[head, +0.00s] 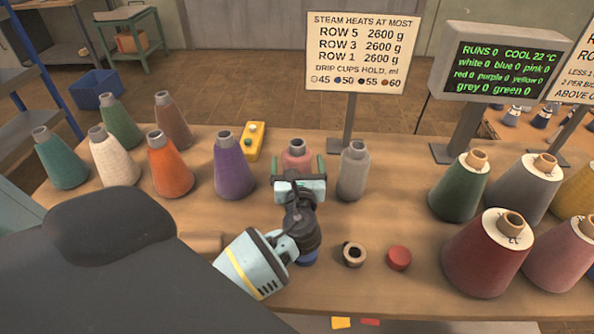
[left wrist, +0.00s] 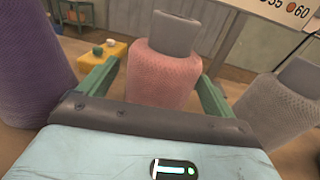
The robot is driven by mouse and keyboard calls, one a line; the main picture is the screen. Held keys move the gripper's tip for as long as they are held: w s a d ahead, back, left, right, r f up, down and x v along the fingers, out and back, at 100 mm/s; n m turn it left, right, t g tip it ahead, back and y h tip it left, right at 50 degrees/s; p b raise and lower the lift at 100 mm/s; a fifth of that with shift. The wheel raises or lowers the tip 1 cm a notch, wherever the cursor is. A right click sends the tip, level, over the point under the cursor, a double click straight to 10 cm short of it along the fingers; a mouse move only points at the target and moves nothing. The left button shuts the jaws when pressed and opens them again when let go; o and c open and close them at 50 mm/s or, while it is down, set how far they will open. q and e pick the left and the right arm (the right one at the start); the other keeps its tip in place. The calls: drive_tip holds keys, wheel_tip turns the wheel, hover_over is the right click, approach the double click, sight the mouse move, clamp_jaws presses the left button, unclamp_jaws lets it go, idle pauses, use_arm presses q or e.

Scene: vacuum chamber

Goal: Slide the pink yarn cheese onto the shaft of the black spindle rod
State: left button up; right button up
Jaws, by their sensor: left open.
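The pink yarn cheese (head: 297,152), a cone with a grey tube top, stands upright on the table. In the left wrist view it (left wrist: 164,78) is between the two green fingers. My left gripper (head: 299,166) is open, with one finger on each side of the pink cheese; in the left wrist view the gripper (left wrist: 159,74) shows gaps to it, and I cannot tell whether it touches. The gripper and wrist hide the cheese's lower part in the head view. I cannot make out the black spindle rod. My right gripper is not in view.
A purple cheese (head: 233,168) stands left of the pink one, a grey cheese (head: 353,172) right. A yellow box (head: 253,140) is behind. Large cones, including a dark red one (head: 487,255), fill the right. A brown ring (head: 354,255) and red cap (head: 399,258) lie in front.

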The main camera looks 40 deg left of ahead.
use_arm(q)
drive_tip(key=shift+x, duration=1.2)
drive_tip(key=c, duration=1.2)
drive_tip(key=shift+r, duration=0.1)
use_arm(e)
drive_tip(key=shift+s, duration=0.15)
use_arm(q)
drive_tip(key=shift+r, duration=0.6)
wheel_tip(320, 180, up, 2)
drive_tip(key=shift+r+p, duration=0.1)
drive_tip(key=shift+p, duration=0.3)
drive_tip(key=shift+s+d+r, duration=0.25)
drive_tip(key=shift+s+d, duration=0.75)
drive_tip(key=shift+s, duration=1.5)
drive_tip(key=shift+s+d+r, duration=0.2)
drive_tip(key=shift+s+d, duration=0.8)
drive_tip(key=shift+s, duration=1.5)
drive_tip(key=shift+s+d+r, duration=0.25)
drive_tip(key=shift+s+d, duration=0.75)
drive_tip(key=shift+s, duration=1.5)
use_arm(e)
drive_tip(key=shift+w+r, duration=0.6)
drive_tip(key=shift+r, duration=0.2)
